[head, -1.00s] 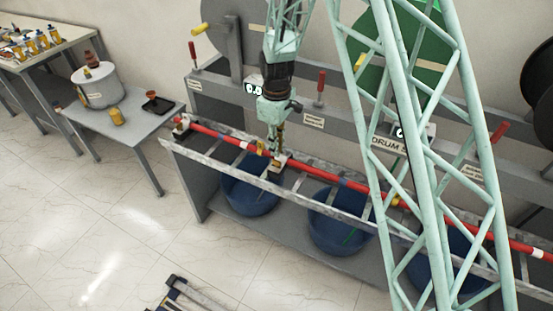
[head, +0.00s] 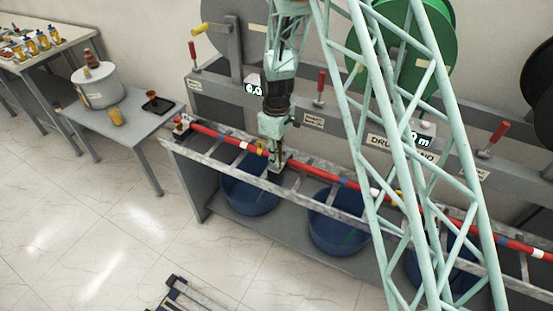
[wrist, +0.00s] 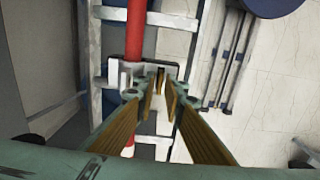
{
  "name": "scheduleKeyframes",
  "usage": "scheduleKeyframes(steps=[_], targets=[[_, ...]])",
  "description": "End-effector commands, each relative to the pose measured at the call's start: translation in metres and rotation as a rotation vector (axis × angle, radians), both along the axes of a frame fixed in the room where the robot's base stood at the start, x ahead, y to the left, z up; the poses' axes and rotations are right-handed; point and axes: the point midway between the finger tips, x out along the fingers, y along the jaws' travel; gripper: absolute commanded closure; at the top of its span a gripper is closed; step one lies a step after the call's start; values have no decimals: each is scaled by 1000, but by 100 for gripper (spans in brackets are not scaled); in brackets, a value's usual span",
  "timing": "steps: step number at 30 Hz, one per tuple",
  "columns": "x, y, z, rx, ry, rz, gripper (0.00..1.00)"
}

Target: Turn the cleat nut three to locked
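A red cable (head: 325,180) with white and blue bands runs along the pale metal rack (head: 225,160). My gripper (head: 278,160) points down at a cleat on this cable, over the left blue tub. In the wrist view, the red cable (wrist: 136,35) enters the pale cleat block (wrist: 128,78). A small upright yellowish part (wrist: 160,84), possibly its nut, shows at my fingertips. My gripper (wrist: 159,98) has its two yellow-brown pads close together with a narrow gap. I cannot tell whether they touch the nut. My gripper hides most of the cleat in the head view.
Blue tubs (head: 338,232) stand under the rack. Red-handled levers (head: 320,88) and a green drum (head: 415,45) are behind it. My pale green lattice arm covers part of the rack's right side. A small table (head: 130,125) stands at the left. The floor in front is mostly clear.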

Motion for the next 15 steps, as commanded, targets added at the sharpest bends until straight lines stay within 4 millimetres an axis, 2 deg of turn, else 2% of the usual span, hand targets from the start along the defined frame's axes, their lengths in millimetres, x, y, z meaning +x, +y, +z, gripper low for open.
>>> scheduleKeyframes(steps=[1, 5, 15], targets=[[0, 0, 0, 0, 0, 0, 90], [0, 0, 0, 0, 0, 0, 100], [0, 0, 0, 0, 0, -12, 100]])
